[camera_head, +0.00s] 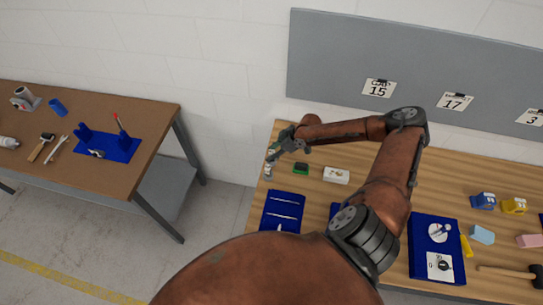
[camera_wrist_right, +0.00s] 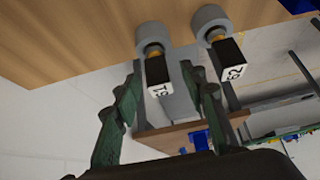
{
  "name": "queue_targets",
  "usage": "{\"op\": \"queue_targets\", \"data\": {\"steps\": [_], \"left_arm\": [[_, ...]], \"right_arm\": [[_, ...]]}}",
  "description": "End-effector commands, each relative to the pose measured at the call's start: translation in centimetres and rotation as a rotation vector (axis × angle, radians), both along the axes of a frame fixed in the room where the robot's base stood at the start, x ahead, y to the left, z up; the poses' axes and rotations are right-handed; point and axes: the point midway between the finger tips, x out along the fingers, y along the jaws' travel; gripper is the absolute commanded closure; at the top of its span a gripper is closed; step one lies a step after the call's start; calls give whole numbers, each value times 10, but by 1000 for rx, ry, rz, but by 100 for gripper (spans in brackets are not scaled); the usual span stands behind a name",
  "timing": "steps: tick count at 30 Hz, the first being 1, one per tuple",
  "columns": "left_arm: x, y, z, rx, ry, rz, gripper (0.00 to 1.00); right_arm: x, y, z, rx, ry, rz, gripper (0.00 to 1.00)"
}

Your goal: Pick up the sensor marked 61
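The sensor whose label appears to read 61 (camera_wrist_right: 158,72) is a dark block on an orange neck and a grey round base, standing on the wooden table. A similar sensor marked 62 (camera_wrist_right: 228,62) stands beside it. My right gripper (camera_wrist_right: 160,82) is open in the wrist view, with its green fingers on either side of sensor 61. Contact is not clear. In the head view my right gripper (camera_head: 277,149) is at the left end of the right table, above small whitish sensor parts (camera_head: 268,169) that it partly covers. My left gripper is not in view.
A green-and-black block (camera_head: 301,168) and a white box (camera_head: 336,175) lie right of the gripper. A blue mat (camera_head: 282,212) with thin tools is in front. A grey board (camera_head: 430,65) stands behind. The left table (camera_head: 150,115) holds tools across a floor gap.

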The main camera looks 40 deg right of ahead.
Motion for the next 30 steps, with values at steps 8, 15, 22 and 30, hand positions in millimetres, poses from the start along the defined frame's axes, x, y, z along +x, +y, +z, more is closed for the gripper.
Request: {"op": "queue_targets", "data": {"steps": [8,15,22,30], "left_arm": [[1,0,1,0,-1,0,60],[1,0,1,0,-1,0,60],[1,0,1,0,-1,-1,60],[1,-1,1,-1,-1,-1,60]], "right_arm": [[2,2,-6,0,1,-1,61],[2,2,-6,0,1,-1,75],[2,2,-6,0,1,-1,90],[2,1,-6,-1,1,-1,100]]}}
